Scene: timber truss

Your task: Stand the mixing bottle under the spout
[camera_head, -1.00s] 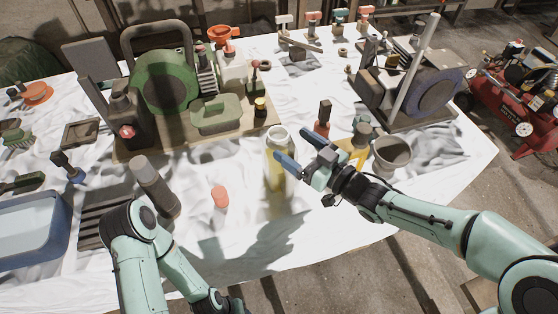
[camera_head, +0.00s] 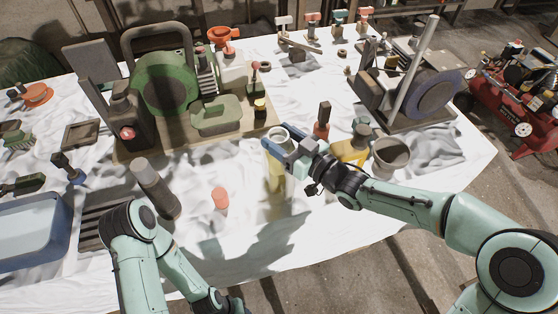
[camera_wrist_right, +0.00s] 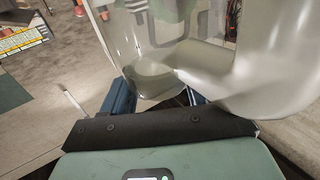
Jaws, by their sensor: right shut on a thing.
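The mixing bottle (camera_head: 275,170) is a clear, yellow-tinted bottle with a wide pale mouth, upright over the white cloth in the head view. My right gripper (camera_head: 279,148) is shut on its upper part from the right. In the right wrist view the see-through bottle (camera_wrist_right: 155,65) fills the space between the blue fingers (camera_wrist_right: 158,97). I cannot tell whether its base touches the cloth. My left gripper is out of the picture; only the left arm shows at lower left. A green drum machine (camera_head: 165,82) stands on a board behind; I cannot make out a spout for certain.
A salmon cap-like piece (camera_head: 220,198) and a grey cylinder (camera_head: 155,186) are left of the bottle. A yellow container (camera_head: 350,152), a grey cup (camera_head: 391,155) and an orange-based tool (camera_head: 322,120) are right. The cloth in front of the bottle is clear.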

